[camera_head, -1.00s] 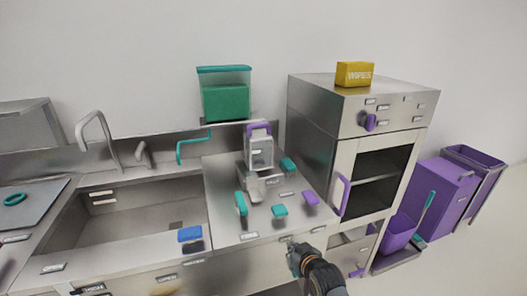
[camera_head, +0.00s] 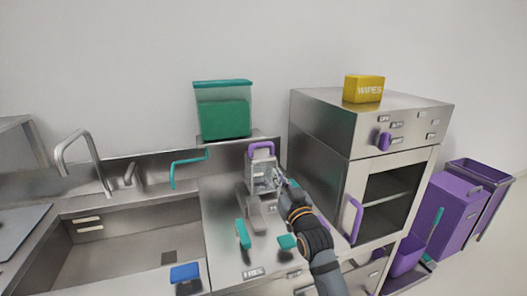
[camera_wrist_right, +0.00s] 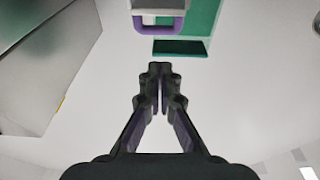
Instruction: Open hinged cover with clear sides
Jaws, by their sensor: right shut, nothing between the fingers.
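A clear-sided container (camera_head: 223,117) with a green inside and a flat teal lid (camera_head: 222,84) stands on a raised ledge at the back; its lid looks closed. In front of it is a metal device with clear-looking sides (camera_head: 262,178) and a purple handle (camera_head: 261,147) on top. I cannot tell which of the two the task means. My right gripper (camera_head: 281,178) is shut and empty, at the right side of the metal device; contact is unclear. In the right wrist view the closed fingertips (camera_wrist_right: 160,68) point toward the purple handle (camera_wrist_right: 158,27) and teal lid (camera_wrist_right: 180,47). My left gripper is out of view.
Teal pieces (camera_head: 242,234) lie on the counter in front of the device. An oven-like cabinet (camera_head: 320,130) with a yellow wipes box (camera_head: 364,88) stands close on the right.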

